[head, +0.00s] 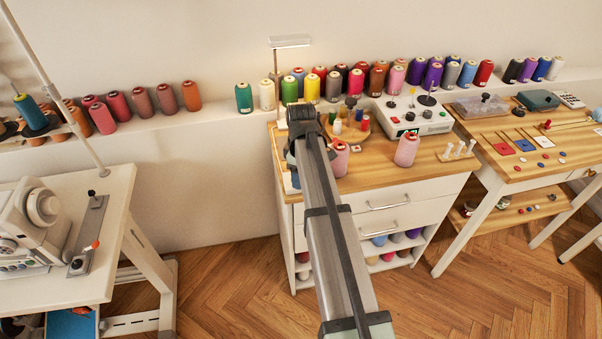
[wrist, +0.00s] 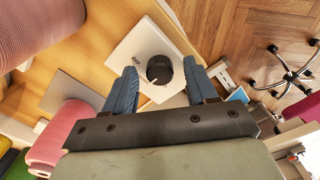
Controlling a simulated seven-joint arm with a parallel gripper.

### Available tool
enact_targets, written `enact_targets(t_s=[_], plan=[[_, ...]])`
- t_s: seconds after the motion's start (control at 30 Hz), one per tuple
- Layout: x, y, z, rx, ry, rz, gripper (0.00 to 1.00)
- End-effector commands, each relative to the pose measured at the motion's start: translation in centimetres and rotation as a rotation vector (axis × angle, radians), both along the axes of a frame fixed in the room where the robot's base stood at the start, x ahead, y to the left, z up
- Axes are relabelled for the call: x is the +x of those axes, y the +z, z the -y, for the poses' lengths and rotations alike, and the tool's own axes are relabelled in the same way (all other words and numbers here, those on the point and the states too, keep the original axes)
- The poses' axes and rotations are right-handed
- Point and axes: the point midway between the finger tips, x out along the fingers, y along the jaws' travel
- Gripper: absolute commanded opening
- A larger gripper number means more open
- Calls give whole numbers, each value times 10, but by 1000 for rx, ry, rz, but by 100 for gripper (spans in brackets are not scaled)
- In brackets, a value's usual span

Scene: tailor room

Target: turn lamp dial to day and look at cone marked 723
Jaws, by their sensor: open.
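The lamp (head: 290,42) stands at the left end of the wooden cabinet, its head on a thin stem. Its base is hidden behind my arm in the head view. In the wrist view a black round dial (wrist: 160,69) sits on a white plate (wrist: 124,52). Two pink cones (head: 406,151) (head: 340,160) stand on the cabinet; no number is legible.
A control box (head: 412,115) with knobs and a wooden tray of small spools stand behind the cones. White pegs (head: 458,150) stand at the right. In the wrist view a large pink cone (wrist: 30,32) and another pink spool (wrist: 58,135) lie close to the left.

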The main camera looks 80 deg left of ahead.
Motion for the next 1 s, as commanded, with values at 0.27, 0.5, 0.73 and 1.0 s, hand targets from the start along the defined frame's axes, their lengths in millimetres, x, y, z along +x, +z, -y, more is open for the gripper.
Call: enact_targets(t_s=[0.27, 0.5, 0.73, 1.0], plan=[[0, 0, 0, 0, 0, 0, 44], [0, 0, 0, 0, 0, 0, 21], [0, 0, 0, 0, 0, 0, 1], [0, 0, 0, -1, -34, -1, 1]])
